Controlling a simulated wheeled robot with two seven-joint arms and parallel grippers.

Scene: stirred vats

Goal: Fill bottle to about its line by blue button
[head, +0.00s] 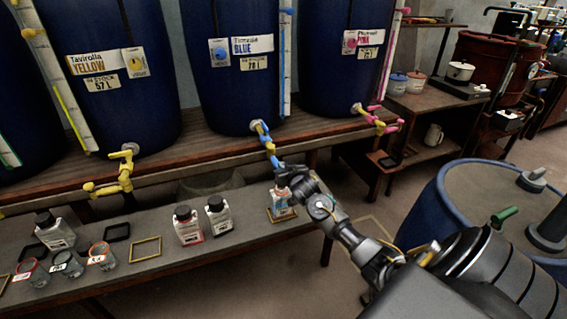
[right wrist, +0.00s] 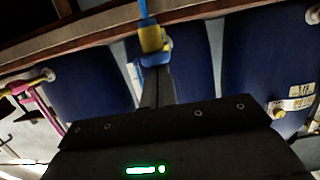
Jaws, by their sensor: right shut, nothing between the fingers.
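The blue vat (head: 230,95) stands at the back centre with a "BLUE" label. Its round blue button (head: 219,54) sits on a white plate left of the label. Its yellow and blue tap (head: 265,138) hangs above the lower bench and also shows in the right wrist view (right wrist: 152,42). A bottle (head: 280,206) stands below the tap inside a yellow frame (head: 284,217). Its top and fill line are hard to make out behind my right gripper (head: 284,172), which is shut and empty close to the spout. The gripper's fingers (right wrist: 152,72) point at the tap. My left gripper is out of view.
Yellow (head: 100,70) and pink (head: 338,60) vats flank the blue one. Black-capped bottles (head: 188,226), (head: 219,217) and several small flasks stand on the lower bench (head: 150,272). An empty yellow frame (head: 146,249) lies there. A blue drum (head: 450,205) stands at the right.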

